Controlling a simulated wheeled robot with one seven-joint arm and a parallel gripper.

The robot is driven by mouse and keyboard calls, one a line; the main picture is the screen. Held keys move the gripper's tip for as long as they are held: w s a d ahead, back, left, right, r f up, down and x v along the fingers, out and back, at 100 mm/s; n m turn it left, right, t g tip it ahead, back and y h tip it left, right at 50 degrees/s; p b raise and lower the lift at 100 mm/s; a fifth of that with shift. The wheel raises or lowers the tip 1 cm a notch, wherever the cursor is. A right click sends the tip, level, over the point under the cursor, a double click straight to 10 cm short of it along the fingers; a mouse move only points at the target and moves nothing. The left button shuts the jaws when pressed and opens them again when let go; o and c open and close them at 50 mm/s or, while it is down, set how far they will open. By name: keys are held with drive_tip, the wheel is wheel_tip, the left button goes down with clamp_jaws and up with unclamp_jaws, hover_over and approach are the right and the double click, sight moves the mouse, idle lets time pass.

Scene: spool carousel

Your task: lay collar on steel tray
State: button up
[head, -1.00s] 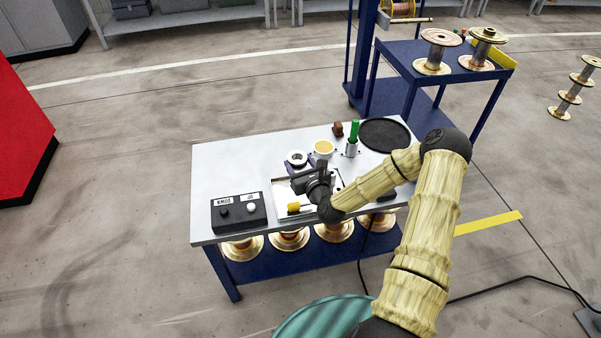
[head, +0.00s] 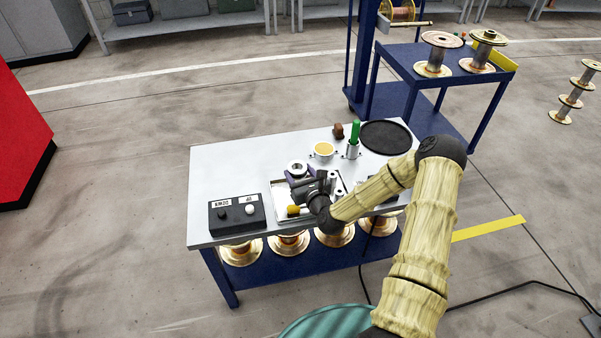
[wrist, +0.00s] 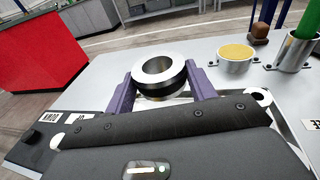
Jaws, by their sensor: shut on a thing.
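The collar (head: 297,167) is a ring with a bright steel top face and a dark side. In the wrist view the collar (wrist: 159,75) sits between the two purple fingers of my gripper (wrist: 160,92), which are shut on it from either side. In the head view my gripper (head: 298,174) holds it near the far edge of the steel tray (head: 279,200). I cannot tell its exact height. The tray is shallow and pale, partly hidden by my gripper and arm. A yellow-ended part (head: 293,210) lies in its near left area.
A black switch box (head: 237,216) stands left of the tray. Beyond are a cup with yellow contents (head: 323,149), a green-topped holder (head: 353,138), a brown block (head: 338,131) and a round black disc (head: 385,136). The table's (head: 225,165) far left is clear.

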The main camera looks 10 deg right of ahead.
drive_tip(key=shift+f+b, duration=1.35)
drive_tip(key=shift+f, duration=0.6)
drive_tip(key=o, duration=1.3)
drive_tip(key=shift+c, duration=0.2)
drive_tip(key=shift+s, duration=0.1)
drive_tip(key=p+v, duration=0.3)
drive_tip(key=v, duration=1.4)
drive_tip(key=shift+p, duration=0.3)
